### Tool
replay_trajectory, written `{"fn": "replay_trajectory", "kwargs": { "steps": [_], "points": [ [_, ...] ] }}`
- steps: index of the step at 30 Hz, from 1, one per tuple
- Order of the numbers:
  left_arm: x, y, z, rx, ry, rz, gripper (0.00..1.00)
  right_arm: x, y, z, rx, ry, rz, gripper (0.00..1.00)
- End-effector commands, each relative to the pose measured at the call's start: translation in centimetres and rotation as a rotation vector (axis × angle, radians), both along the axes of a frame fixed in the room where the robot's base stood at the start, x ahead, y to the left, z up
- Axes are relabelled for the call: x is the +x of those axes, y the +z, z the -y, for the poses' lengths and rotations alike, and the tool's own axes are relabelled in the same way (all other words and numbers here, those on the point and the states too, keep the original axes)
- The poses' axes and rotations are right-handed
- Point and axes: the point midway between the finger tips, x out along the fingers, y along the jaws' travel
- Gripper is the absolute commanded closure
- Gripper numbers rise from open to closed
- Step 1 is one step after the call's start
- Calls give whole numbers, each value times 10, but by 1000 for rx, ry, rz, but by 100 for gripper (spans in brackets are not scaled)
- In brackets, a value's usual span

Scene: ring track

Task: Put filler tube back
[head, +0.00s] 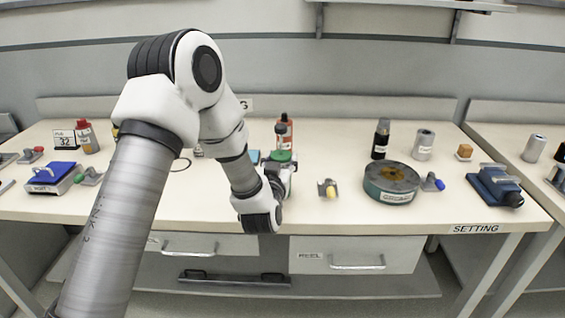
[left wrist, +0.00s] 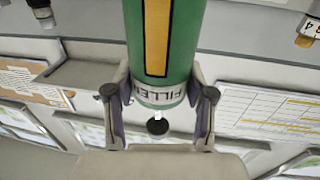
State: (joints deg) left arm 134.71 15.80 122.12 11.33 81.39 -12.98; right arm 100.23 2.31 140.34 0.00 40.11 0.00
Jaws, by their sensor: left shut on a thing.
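The filler tube (left wrist: 184,45) is green with a yellow stripe and a white band lettered FILLER. In the left wrist view it lies between the two fingers of my left gripper (left wrist: 159,97), which is shut on it near the band. A black cap (left wrist: 157,127) shows beyond the band. In the head view my left gripper (head: 280,180) is over the middle of the bench, and a green part of the tube (head: 280,156) shows at it. The arm and gripper hide the rest of the tube and what is directly behind. My right gripper is not in view.
On the bench (head: 240,206), an orange-red bottle (head: 287,127) stands behind the gripper. A small yellow-tipped tool (head: 328,189) and a round dark green tin (head: 391,182) are to its right. A black bottle (head: 381,139) and grey cylinder (head: 423,145) stand farther back. The front edge is mostly clear.

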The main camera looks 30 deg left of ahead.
Motion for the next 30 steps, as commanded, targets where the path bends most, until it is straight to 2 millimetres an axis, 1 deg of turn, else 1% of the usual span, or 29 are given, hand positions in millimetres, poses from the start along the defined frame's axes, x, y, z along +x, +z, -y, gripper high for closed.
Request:
{"fn": "replay_trajectory", "kwargs": {
  "steps": [1,2,3,12,14,16,20,24,26,27,28,30],
  "points": [
    [0,-1,0,-1,0,-5,97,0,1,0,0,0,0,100],
    [-1,-1,0,0,0,-6,35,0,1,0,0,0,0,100],
    [-1,-1,0,-1,1,-6,21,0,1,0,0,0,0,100],
    [-1,-1,0,-1,0,-5,21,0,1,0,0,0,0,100],
    [-2,-1,1,-1,0,-5,21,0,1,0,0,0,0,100],
    [-8,-1,4,-1,0,-6,21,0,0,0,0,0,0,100],
    [-32,-2,14,-1,-1,-7,21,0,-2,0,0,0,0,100],
    [-66,-2,29,2,-3,-9,21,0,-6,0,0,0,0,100],
    [-80,-2,34,2,-2,-8,21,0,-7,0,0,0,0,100],
    [-88,-1,38,2,-2,-9,21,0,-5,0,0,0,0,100],
    [-93,4,40,3,-2,-12,21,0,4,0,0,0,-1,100],
    [-103,3,44,2,0,-11,21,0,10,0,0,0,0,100]
  ]
}}
